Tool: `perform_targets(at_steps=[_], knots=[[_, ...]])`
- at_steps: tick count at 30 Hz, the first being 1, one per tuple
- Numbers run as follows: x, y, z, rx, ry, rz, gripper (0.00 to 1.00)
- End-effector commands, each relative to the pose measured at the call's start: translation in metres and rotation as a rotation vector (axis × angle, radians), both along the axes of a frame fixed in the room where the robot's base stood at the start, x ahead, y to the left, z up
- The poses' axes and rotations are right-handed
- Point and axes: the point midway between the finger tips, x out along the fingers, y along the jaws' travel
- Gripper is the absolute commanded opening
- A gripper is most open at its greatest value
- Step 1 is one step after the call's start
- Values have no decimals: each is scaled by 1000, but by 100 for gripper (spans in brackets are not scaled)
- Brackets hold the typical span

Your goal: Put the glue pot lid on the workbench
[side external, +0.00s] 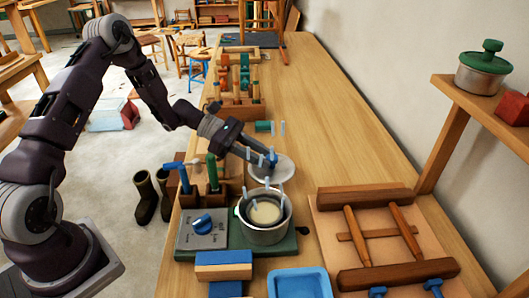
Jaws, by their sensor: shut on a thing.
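The glue pot (265,234) is a grey metal pot, open at the top, with cream-coloured glue inside. It stands on a green base beside a panel with a blue knob. The glue pot lid (287,169) is a pale grey disc just behind the pot. My gripper (272,162) is over the lid, shut on its blue handle. The workbench (325,130) is a long light-wood top. I cannot tell whether the lid touches it or hangs slightly above. The fingertips are small and partly hidden.
A tool rack (205,190) stands left of the lid, with more tools behind. A wooden seat frame (375,235) lies front right, and a blue tray (300,284) sits in front. A shelf (455,100) holds a green-lidded pot (484,70). The bench's right middle is clear.

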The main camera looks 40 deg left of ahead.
Motion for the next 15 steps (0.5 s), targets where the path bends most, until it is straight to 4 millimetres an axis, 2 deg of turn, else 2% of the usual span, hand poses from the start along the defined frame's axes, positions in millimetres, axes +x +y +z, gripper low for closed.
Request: perform_targets(at_steps=[3, 6, 15], knots=[[0, 0, -21, -2, 4, -2, 0], [-1, -1, -34, 1, 1, -2, 0], [0, 0, -36, 0, 0, -2, 0]])
